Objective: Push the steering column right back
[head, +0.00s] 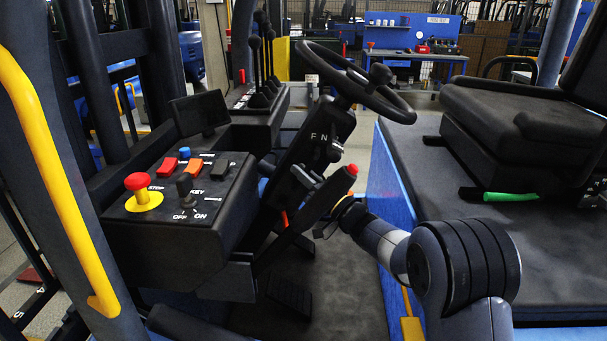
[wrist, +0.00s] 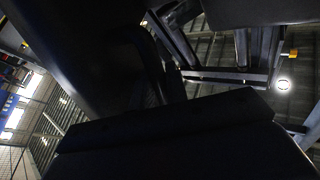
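The black steering column (head: 312,145), marked F N, rises from the floor of the cab in the head view. It tilts toward the seat and carries the black steering wheel (head: 340,78) with its knob. A black lever with a red button (head: 352,169) stands in front of the lower column. My gripper (head: 330,222) is low at the column's seat side, by the red-button lever and partly hidden by it. I cannot tell whether it touches the column or whether its fingers are open. The wrist view looks upward, with a large dark shape (wrist: 170,145) close to the camera.
A control box (head: 175,195) with a red stop knob and switches stands left of the column. The black seat (head: 510,120) is at the right, with a green-handled lever (head: 510,196) beside it. A yellow grab rail (head: 60,170) runs along the left. Pedals (head: 288,295) sit on the floor.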

